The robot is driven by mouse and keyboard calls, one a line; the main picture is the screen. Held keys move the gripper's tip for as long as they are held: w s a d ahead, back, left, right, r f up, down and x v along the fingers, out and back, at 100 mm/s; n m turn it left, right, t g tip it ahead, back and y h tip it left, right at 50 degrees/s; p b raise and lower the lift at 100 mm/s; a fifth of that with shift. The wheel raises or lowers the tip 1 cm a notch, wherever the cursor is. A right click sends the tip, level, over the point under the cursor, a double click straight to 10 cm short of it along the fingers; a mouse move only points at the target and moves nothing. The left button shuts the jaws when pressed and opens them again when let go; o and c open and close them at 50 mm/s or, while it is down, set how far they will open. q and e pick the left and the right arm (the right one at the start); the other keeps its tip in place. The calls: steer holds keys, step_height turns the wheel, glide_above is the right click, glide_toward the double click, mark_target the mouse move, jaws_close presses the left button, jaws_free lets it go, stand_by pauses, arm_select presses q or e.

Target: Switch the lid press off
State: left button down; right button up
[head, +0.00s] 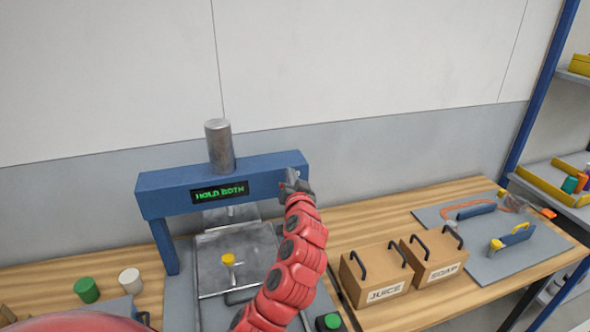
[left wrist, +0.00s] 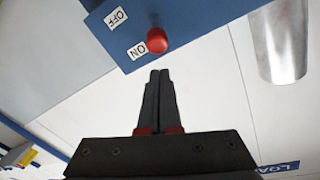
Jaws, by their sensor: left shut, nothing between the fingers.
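The lid press (head: 160,197) is a blue frame with a metal cylinder on top and a display reading "HOLD BOTH" in green. In the left wrist view, its blue housing (left wrist: 185,15) carries a switch with a red knob (left wrist: 157,40). The knob is beside the ON label (left wrist: 136,50), and the OFF label (left wrist: 116,17) is farther away. My left gripper (head: 292,180) is at the right end of the press beam and hides the switch in the head view. Its fingers (left wrist: 160,74) are shut and empty, with tips just short of the knob in the picture. My right gripper is not in view.
A yellow-topped piece (head: 228,259) stands in the press. Green (head: 87,290) and white (head: 130,280) cylinders are left of it. JUICE (head: 377,275) and SOAP (head: 432,256) boxes stand right, before a grey mat (head: 480,265). A green button (head: 331,321) is at the front.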

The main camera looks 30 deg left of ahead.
arm_select(q)
steer(key=shift+s+a+f, duration=0.1)
steer(key=shift+s+f, duration=0.55)
steer(key=shift+f, duration=0.3)
